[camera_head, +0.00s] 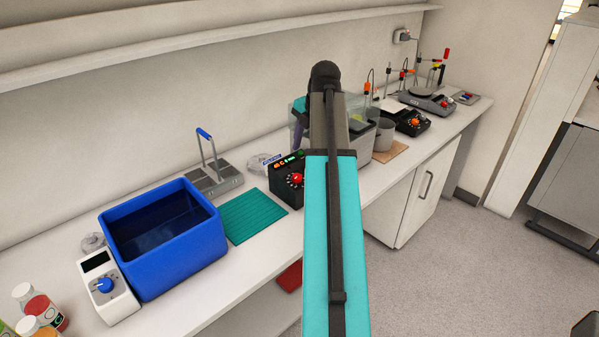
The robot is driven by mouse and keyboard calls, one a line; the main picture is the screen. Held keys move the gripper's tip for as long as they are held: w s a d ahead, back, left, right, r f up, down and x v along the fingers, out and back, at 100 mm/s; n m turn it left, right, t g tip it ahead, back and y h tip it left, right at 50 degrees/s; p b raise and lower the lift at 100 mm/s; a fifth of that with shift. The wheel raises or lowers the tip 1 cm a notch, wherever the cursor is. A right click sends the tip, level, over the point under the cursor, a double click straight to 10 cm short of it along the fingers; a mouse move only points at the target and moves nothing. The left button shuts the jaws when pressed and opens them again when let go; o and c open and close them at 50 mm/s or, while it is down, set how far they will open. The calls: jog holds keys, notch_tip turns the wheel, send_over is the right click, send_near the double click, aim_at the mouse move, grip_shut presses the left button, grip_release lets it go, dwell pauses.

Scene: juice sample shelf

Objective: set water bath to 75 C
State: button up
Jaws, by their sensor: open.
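A black control box (287,183) with a small lit display and a red knob (296,180) stands on the bench, just left of my arm. A clear-walled tank (357,148) is behind and right of it, partly hidden by my arm. A blue tub (170,255) of dark liquid stands at the left, with a white control unit (107,288) with a blue knob (105,285) beside it. I cannot tell which of these is the task's water bath, and the display is too small to read.
A green mat (254,217) lies between tub and black box. A metal rack (214,180) with a blue-topped handle is behind. Bottles (41,308) stand at front left. A grey pot (382,135) and hotplates (405,119) stand further right.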

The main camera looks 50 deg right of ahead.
aim_at(298, 176)
jog(key=shift+p+x, duration=1.55)
jog(key=shift+x, duration=4.1)
jog(key=shift+c, duration=0.6)
jog(key=c, duration=0.9)
